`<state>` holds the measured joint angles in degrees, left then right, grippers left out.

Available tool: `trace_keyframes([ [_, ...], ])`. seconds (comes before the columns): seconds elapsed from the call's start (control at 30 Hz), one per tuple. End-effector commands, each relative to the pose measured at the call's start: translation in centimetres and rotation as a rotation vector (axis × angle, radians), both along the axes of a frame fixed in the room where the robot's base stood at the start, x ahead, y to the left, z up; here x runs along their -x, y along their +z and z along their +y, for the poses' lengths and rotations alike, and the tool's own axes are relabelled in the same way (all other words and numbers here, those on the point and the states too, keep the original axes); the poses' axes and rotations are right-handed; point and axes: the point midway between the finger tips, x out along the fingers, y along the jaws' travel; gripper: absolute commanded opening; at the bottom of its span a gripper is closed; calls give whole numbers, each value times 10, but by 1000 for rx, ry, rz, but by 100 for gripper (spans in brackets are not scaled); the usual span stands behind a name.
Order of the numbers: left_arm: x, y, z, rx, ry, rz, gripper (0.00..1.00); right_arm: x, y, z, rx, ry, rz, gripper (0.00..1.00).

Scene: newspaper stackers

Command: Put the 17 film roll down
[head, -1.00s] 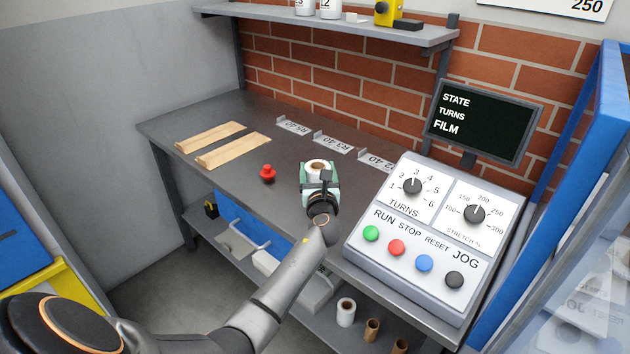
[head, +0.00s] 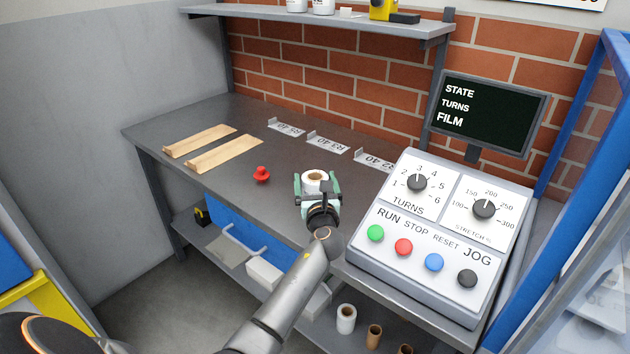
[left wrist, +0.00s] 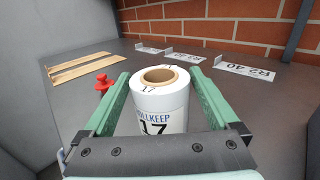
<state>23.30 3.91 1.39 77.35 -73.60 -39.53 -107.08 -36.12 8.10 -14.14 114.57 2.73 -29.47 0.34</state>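The 17 film roll (head: 315,177) is a white roll with a brown cardboard core. It stands upright on the dark bench top, near the front edge and left of the control panel. In the left wrist view the roll (left wrist: 160,105) shows "17" on its label. My left gripper (head: 317,186) has its green fingers on either side of the roll, spread wider than it, with small gaps showing. The lower part of the roll is hidden behind the gripper body in the left wrist view (left wrist: 160,95). My right gripper is not in view.
A red knob (head: 261,175) stands left of the roll. Two wooden strips (head: 222,153) lie at the left. Labelled brackets (head: 328,142) line the back. The control panel (head: 420,260) is close on the right. Spare rolls (head: 346,318) stand on the lower shelf.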

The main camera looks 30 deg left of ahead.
Motion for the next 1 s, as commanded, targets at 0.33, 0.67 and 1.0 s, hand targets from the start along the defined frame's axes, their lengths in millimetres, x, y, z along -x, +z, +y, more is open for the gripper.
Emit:
trace_keyframes([
  [0.33, 0, 5, 0, 2, 0, -1, 100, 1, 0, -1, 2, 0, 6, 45],
  [0.67, 43, 3, -38, 3, -3, 2, 100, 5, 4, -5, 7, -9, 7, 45],
  [1.0, 86, 3, -73, 1, -1, 0, 100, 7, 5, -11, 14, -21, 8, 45],
])
